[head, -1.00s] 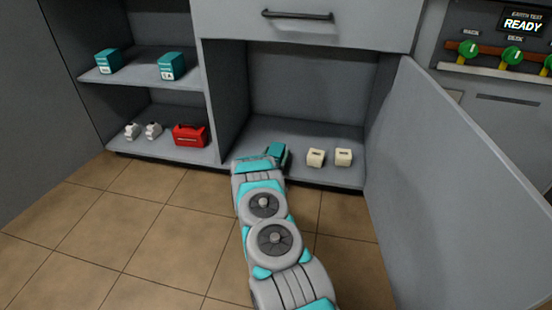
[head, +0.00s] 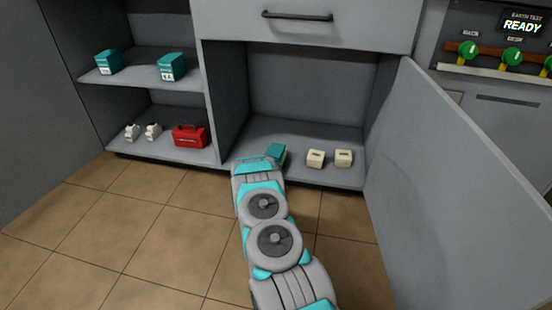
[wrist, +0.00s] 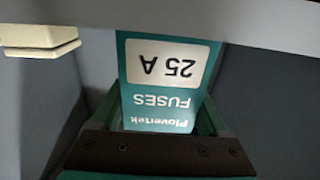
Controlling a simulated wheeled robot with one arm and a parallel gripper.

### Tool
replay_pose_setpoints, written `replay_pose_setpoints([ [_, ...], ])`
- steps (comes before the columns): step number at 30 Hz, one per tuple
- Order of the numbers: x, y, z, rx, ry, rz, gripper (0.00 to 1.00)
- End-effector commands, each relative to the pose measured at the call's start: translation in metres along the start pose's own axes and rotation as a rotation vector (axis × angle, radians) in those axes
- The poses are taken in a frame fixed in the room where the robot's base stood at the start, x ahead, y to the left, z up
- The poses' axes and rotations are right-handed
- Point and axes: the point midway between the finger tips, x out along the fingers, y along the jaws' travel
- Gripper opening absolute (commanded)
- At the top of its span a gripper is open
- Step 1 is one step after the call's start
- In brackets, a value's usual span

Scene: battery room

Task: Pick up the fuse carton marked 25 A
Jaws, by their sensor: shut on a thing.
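The fuse carton (wrist: 165,82) is teal with a white label reading 25 A, upside down in the wrist view, with "Plovertek FUSES" printed on it. My gripper (wrist: 160,120) is shut on this carton, its jaws on either side of it. In the head view a teal carton (head: 276,152) shows at the end of my arm, at the front of the open lower compartment. My arm hides part of that spot, and the head view does not show clearly whether the carton touches the compartment floor.
Two cream boxes (head: 315,158) (head: 343,158) sit just right of the carton. An open door (head: 455,190) stands to the right, a drawer (head: 300,25) is above. Left shelves hold two teal cartons (head: 109,62) (head: 171,67), a red case (head: 189,136) and small white items (head: 132,132).

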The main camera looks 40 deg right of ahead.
Motion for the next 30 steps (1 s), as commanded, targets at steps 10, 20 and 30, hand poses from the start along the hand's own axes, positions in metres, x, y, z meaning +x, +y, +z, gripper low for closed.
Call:
replay_pose_setpoints([
  [10,0.0,0.0,-0.001,0.0,0.001,0.0,0.0],
  [20,0.0,0.0,-0.008,0.0,0.002,0.0,0.0],
  [30,-0.012,0.015,-0.039,-0.002,0.0,0.004,0.0],
])
